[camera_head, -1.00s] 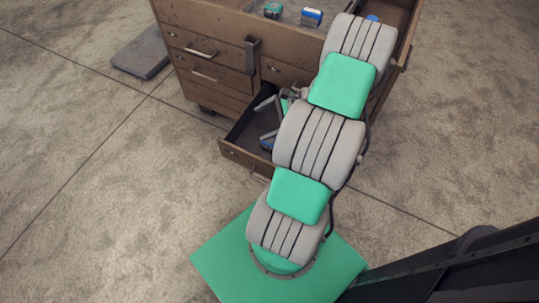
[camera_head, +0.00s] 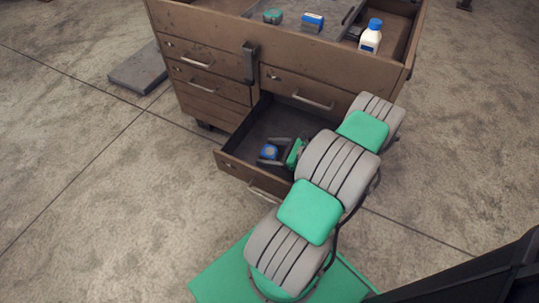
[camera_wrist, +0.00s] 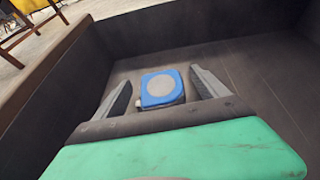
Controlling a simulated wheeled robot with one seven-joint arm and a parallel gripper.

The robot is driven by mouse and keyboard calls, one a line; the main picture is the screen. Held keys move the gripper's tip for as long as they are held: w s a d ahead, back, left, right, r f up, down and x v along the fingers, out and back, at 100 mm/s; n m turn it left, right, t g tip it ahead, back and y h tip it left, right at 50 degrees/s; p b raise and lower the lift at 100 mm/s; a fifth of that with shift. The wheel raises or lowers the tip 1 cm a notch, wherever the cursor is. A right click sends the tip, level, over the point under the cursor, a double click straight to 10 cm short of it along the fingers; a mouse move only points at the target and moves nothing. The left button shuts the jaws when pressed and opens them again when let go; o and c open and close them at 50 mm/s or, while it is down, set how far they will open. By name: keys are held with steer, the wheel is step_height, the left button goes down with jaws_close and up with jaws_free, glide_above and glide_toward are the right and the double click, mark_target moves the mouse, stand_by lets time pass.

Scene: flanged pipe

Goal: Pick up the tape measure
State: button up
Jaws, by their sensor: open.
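The tape measure (camera_wrist: 160,86) is blue with a round grey face. It lies on the floor of the open lower drawer (camera_head: 229,162), and it also shows small in the head view (camera_head: 268,152). My gripper (camera_wrist: 161,78) is open inside the drawer. Its two grey fingers stand on either side of the tape measure, with a visible gap to the right finger and a gap to the left one. In the head view my gripper (camera_head: 274,151) reaches in from the right. Whether the fingers reach down to the drawer floor cannot be told.
The drawer walls (camera_wrist: 200,22) stand close around my gripper. The brown workbench cabinet (camera_head: 215,48) rises behind the drawer. On top are a teal rounded object (camera_head: 272,16), a blue box (camera_head: 312,22) and a white bottle (camera_head: 370,39). A grey slab (camera_head: 139,73) lies on the floor.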

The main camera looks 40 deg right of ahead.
steer(key=shift+c, duration=0.4)
steer(key=c, duration=1.6)
